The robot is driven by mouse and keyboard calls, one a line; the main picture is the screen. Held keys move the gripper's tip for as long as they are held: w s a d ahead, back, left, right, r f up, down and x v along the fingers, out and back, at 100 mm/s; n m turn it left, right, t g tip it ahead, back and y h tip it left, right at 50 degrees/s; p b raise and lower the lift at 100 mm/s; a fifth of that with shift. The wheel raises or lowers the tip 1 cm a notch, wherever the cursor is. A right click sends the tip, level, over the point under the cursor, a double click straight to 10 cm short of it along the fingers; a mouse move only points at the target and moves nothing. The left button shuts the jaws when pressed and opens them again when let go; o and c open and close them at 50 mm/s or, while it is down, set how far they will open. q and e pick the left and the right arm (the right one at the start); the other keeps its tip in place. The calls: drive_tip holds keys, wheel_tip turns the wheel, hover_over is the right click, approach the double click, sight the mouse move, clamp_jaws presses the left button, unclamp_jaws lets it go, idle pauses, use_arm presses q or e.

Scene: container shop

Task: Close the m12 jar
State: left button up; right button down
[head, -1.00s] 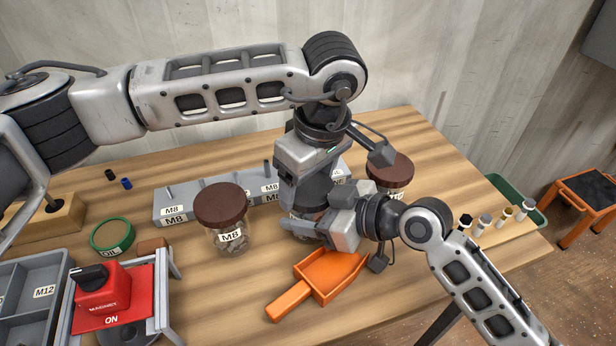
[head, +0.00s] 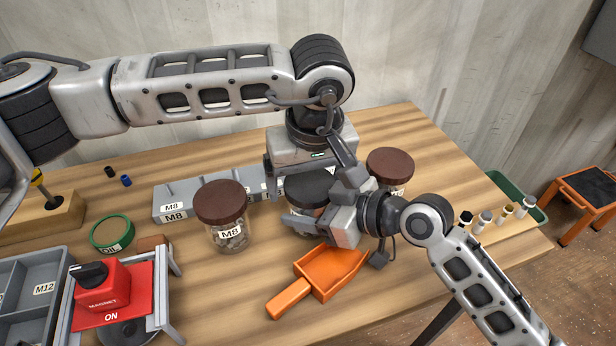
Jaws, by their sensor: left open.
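A jar with a dark grey lid (head: 308,187) stands in the middle of the table; its label is hidden, so I cannot read which jar it is. The lid sits at the jar's top; I cannot tell whether it is fully seated. My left gripper (head: 306,178) is open, pointing down from above at this lid. My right gripper (head: 318,214) comes in from the right, one finger alongside the front of the jar's glass. Its other finger is hidden, so its grip on the jar is unclear.
A brown-lidded M8 jar (head: 222,205) stands close on the left, another brown-lidded jar (head: 390,166) behind right. An orange scoop (head: 322,276) lies in front. A grey M8 bin (head: 172,207), green oil tin (head: 111,233) and red magnet switch (head: 103,288) are further left.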

use_arm(q)
wheel_tip(320, 180, up, 5)
drive_tip(key=shift+d+f, duration=0.1)
drive_tip(key=shift+d, duration=0.05)
idle(0.4)
